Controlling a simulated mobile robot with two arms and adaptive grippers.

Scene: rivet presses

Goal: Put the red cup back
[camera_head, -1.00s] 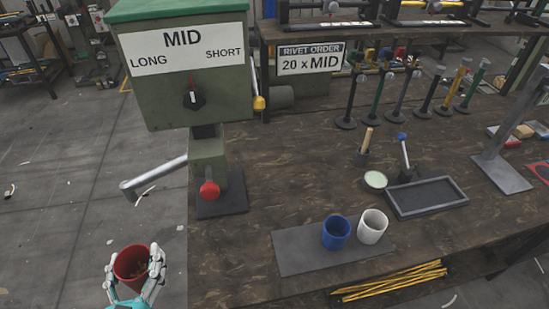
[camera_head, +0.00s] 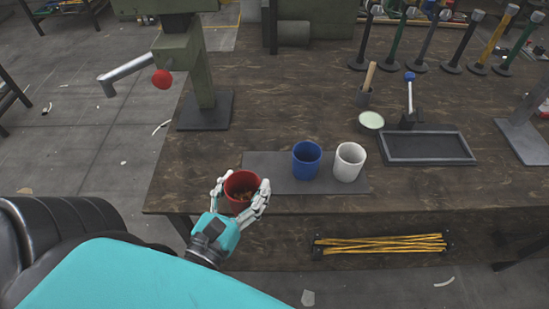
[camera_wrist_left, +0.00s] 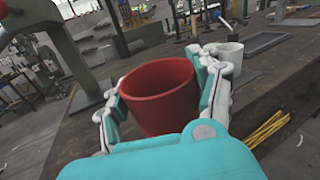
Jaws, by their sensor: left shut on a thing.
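The red cup (camera_head: 242,188) is upright with small brownish pieces inside. My left gripper (camera_head: 241,192) is shut on it, one finger on each side. They are at the front left end of the grey mat (camera_head: 273,180); I cannot tell whether the cup touches the mat or hangs above it. The cup also shows between the fingers in the left wrist view (camera_wrist_left: 160,95). A blue cup (camera_head: 307,160) and a white cup (camera_head: 349,162) stand on the mat to its right. My right gripper is not in view.
The green press with a red knob (camera_head: 162,79) stands at the table's left. A dark tray (camera_head: 428,147), a pale round tin (camera_head: 371,120) and several upright tools are behind the cups. Yellow rods (camera_head: 380,244) are below the table's front edge.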

